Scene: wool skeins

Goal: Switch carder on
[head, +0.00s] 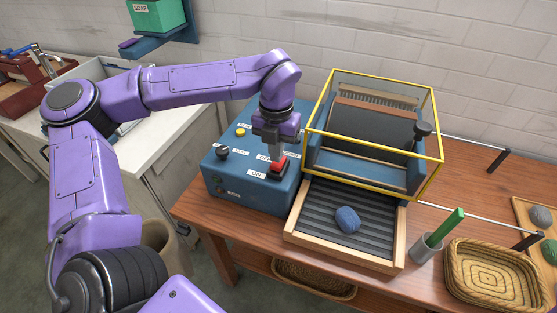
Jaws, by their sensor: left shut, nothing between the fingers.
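The carder (365,125) stands on the wooden table, with a yellow guard frame around its dark drum. A blue control box (222,165) stands to its left. The box carries a red switch (279,168) by an "ON" label, a black knob and a yellow button. My left gripper (277,157) points down at the red switch, shut and empty. Its fingertips are at or just above the switch; I cannot tell if they touch. Part of the switch is hidden behind them. My right gripper is not in view.
A ribbed feed tray (318,205) with a blue wool lump (347,219) lies in front of the carder. A grey cup (425,248) with a green stick and a wicker basket (492,270) stand at the right. A white cabinet stands at the left.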

